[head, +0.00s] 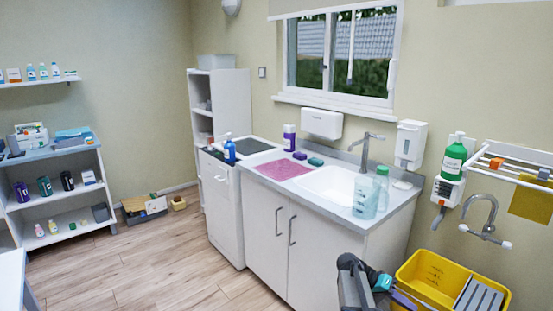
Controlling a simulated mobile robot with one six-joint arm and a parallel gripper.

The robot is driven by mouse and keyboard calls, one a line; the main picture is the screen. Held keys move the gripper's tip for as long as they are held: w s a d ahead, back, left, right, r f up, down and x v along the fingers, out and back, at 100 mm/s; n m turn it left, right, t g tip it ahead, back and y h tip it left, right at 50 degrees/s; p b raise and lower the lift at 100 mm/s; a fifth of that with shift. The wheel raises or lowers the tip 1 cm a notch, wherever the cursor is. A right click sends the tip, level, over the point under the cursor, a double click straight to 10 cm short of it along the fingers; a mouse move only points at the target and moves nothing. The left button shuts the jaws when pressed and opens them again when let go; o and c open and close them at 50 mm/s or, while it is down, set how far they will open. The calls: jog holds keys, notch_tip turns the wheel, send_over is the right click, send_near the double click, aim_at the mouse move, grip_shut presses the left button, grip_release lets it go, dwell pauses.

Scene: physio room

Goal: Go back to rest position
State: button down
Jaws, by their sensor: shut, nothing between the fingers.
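Part of my own arm shows at the bottom, right of the middle, as dark grey links with a teal patch. It is in front of the sink cabinet (266,235) and left of the yellow tub (420,292). No object is seen held by the arm.
The counter holds a pink mat (282,169), a clear jug (365,197) and a sink (328,183). A green bottle (453,160) and a drying rack (525,176) are on the right wall. Shelves (62,203) stand at left.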

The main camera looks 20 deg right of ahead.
jog(key=s+a+f+n+t+y, duration=0.1)
jog(key=s+a+f+n, duration=0.2)
jog(key=a+f, duration=0.7)
jog(key=s+a+f+n+y, duration=0.1)
jog(key=s+a+f+n, duration=0.2)
jog(key=a+f, duration=0.75)
jog(key=s+a+f+n+y, duration=0.3)
jog(key=s+a+f, duration=0.3)
jog(key=a, duration=0.5)
jog(key=s+a+f+n+y, duration=0.4)
jog(key=s+a+f+y, duration=0.1)
jog(key=s+a, duration=0.6)
jog(key=shift+s+a+f, duration=0.25)
jog(key=shift+a+f, duration=0.15)
jog(key=shift+f, duration=0.45)
jog(key=shift+d, duration=0.1)
